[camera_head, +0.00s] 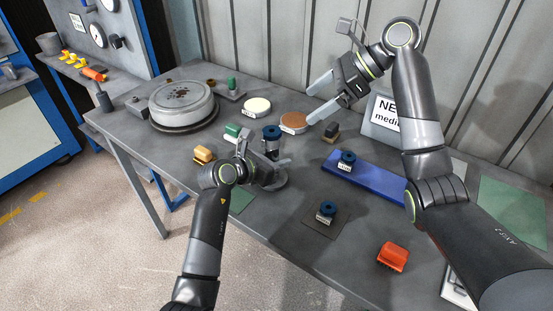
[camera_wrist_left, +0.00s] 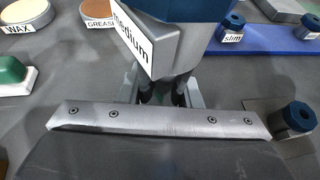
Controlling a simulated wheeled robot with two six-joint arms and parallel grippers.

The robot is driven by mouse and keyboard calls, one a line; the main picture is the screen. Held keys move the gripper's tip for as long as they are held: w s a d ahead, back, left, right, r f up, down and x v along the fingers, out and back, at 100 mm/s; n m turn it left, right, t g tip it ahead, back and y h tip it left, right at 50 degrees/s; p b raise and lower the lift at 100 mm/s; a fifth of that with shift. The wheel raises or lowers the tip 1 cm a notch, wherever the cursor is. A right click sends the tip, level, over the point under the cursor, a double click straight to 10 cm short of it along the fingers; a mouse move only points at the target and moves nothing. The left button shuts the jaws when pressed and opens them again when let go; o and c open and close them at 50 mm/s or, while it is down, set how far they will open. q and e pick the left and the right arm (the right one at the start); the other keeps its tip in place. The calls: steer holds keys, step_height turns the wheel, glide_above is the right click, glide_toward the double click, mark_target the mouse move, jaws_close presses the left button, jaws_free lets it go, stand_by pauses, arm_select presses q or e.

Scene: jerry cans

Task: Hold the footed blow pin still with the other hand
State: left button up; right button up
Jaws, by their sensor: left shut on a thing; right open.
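The blow pin with a dark blue top and grey body (camera_head: 271,138) stands upright in front of the wax and grease discs. In the left wrist view it fills the top middle, with a white "medium" label (camera_wrist_left: 133,36). My left gripper (camera_head: 268,158) is shut on it low on its body; the fingers show beneath it in the left wrist view (camera_wrist_left: 165,92). A grey round shape (camera_head: 275,182) shows just below the gripper; I cannot tell whether it is the pin's foot. My right gripper (camera_head: 312,104) is open and empty, above the table behind and right of the pin.
A "slim" blue-topped piece (camera_head: 346,160) stands on a blue mat (camera_head: 378,182). Another blue-topped piece (camera_head: 326,211) stands on a dark square. A white disc (camera_head: 257,106), brown disc (camera_head: 293,121), round metal lid (camera_head: 181,103), sign (camera_head: 383,118) and orange block (camera_head: 393,256) surround them.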

arm_select(q)
steer(key=o, duration=1.2)
